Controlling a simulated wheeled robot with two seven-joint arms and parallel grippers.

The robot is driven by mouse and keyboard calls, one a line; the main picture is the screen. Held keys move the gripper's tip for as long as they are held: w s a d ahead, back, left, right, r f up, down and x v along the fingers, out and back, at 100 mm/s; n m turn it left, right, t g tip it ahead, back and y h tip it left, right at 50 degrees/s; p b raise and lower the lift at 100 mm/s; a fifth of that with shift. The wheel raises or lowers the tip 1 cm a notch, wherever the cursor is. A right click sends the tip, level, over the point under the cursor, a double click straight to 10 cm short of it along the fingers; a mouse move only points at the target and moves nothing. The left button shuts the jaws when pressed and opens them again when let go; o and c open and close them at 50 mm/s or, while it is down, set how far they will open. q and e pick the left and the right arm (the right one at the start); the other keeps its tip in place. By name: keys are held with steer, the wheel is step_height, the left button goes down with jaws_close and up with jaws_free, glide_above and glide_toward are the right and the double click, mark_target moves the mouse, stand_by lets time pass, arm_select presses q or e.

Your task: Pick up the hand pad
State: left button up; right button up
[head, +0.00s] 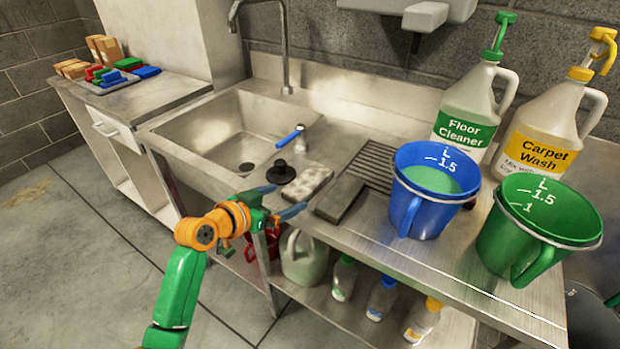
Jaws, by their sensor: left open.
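I cannot tell for sure which is the hand pad. My left gripper (279,201) is open and empty, just in front of the mottled pad at the counter's front edge. Its two fingers point right, toward the pads, and are apart. I cannot tell whether the far finger touches anything. My right gripper is not in view.
A black knob-like piece (281,173) and a blue-handled tap (291,137) are by the sink (215,125). A blue bucket (408,205) with green liquid, a green bucket (530,235) and two jugs stand right. Coloured pads (145,72) lie on the left counter. Bottles stand below.

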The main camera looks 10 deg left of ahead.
mark_target(290, 196)
arm_select(q)
steer(key=x, duration=0.4)
steer(key=shift+f, duration=0.1)
steer(key=shift+s+a, duration=0.1)
steer(key=shift+s, duration=0.1)
steer(key=c, duration=1.3)
steer(key=shift+o, duration=0.2)
steer(key=shift+w+r, duration=0.1)
steer(key=shift+r, duration=0.45)
steer(key=s+r+p, duration=0.7)
steer(key=s+r, duration=0.5)
steer(key=s, duration=0.2)
steer(key=shift+d+p, duration=0.4)
